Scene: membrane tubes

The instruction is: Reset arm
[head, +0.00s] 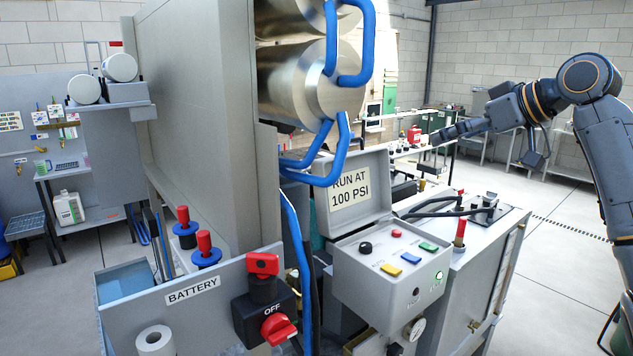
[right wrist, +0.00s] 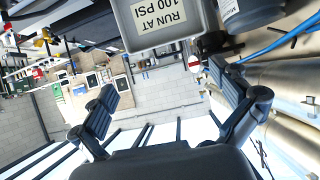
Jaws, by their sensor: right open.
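My right arm comes in from the right in the head view. Its gripper (head: 440,134) is held in the air, pointing left, behind and above the control box. In the right wrist view the gripper's two fingers (right wrist: 163,80) are spread apart with nothing between them. My left gripper is out of view. Two shiny steel membrane tubes (head: 315,85) lie stacked at top centre of the head view, with blue hoses (head: 368,55) at their ends. They show at the right of the right wrist view (right wrist: 292,82), apart from the fingers.
The control box (head: 385,268) has coloured buttons and a raised lid (head: 350,200) reading "RUN AT 100 PSI". A battery panel (head: 190,300) with a red OFF switch (head: 278,329) stands in front. Red-topped posts (head: 204,245) stick up at left. Open floor (head: 560,260) lies at right.

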